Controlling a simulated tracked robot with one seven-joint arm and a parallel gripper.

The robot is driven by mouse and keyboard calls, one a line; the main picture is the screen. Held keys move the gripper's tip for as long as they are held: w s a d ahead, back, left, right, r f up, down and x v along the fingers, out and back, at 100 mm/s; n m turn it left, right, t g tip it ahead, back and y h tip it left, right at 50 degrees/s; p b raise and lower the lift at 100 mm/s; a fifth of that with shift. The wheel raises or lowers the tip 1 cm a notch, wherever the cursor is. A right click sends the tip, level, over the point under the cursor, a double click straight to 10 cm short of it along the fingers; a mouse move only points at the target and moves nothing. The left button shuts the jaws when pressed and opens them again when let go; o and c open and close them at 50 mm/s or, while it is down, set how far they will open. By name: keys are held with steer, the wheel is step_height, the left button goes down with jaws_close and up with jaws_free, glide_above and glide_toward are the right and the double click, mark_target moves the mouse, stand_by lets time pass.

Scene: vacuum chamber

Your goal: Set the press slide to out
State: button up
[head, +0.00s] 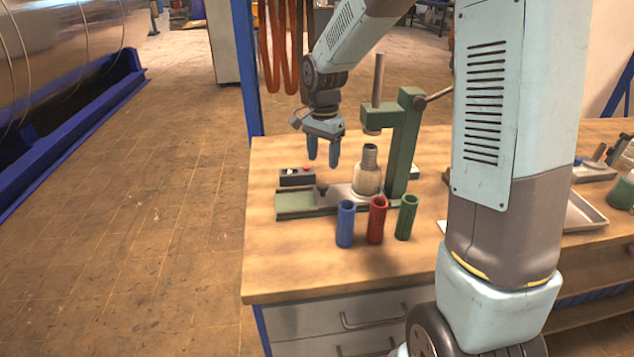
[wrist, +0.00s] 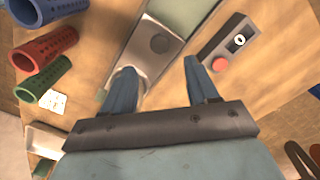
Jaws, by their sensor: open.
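The green press (head: 402,140) stands on the workbench, with its ram above a pale round holder (head: 366,183). The holder stands on the metal slide plate (head: 338,194), roughly under the ram. A dark knob (head: 322,189) is at the plate's left end; it also shows in the wrist view (wrist: 160,43). Left of the knob, the green rail (head: 293,204) lies bare. My gripper (head: 323,163) is open and empty, pointing down above the knob area. In the wrist view its fingers (wrist: 160,66) stay apart from the knob. The left finger partly covers the holder there.
A small control box (head: 297,176) with a red button stands behind the rail. Blue (head: 345,224), red (head: 377,220) and green (head: 406,217) perforated tubes stand in front of the press. A shallow tray (head: 583,213) lies at right. The bench's front left is clear.

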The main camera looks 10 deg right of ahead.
mark_target(323, 185)
step_height(323, 185, down, 9)
steer(key=shift+r, duration=0.15)
stand_by(0.4)
jaws_close()
stand_by(0.4)
